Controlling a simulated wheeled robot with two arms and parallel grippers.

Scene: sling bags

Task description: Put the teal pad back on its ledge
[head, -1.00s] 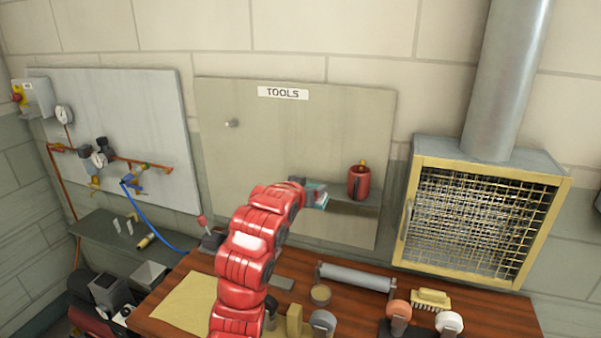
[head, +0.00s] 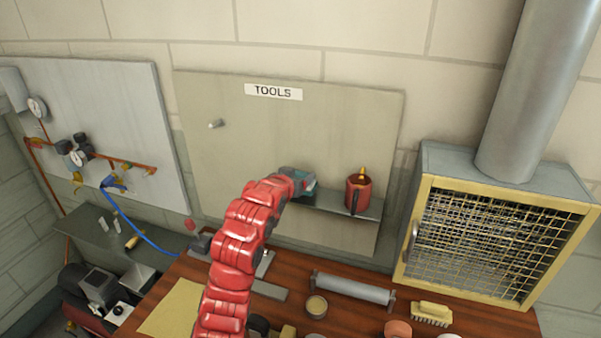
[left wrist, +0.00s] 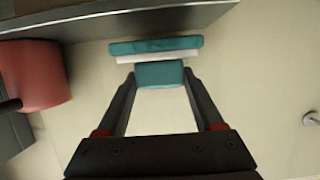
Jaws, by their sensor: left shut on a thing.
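The teal pad (head: 311,192) is at the left end of the grey ledge (head: 338,203) on the tools board, partly hidden by my gripper. In the left wrist view, the pad (left wrist: 155,46) shows a teal strip, a white layer and a teal block between the fingertips. My left gripper (left wrist: 158,76) is shut on that block; it also shows in the head view (head: 299,181). The ledge (left wrist: 105,24) runs close along the pad; I cannot tell whether they touch. My right gripper is not in view.
A peg (head: 215,124) sticks out of the board at upper left. Below is a wooden bench with a grey roller (head: 352,288), a round tin (head: 316,306) and a brush (head: 430,313). A caged vent (head: 490,240) stands right.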

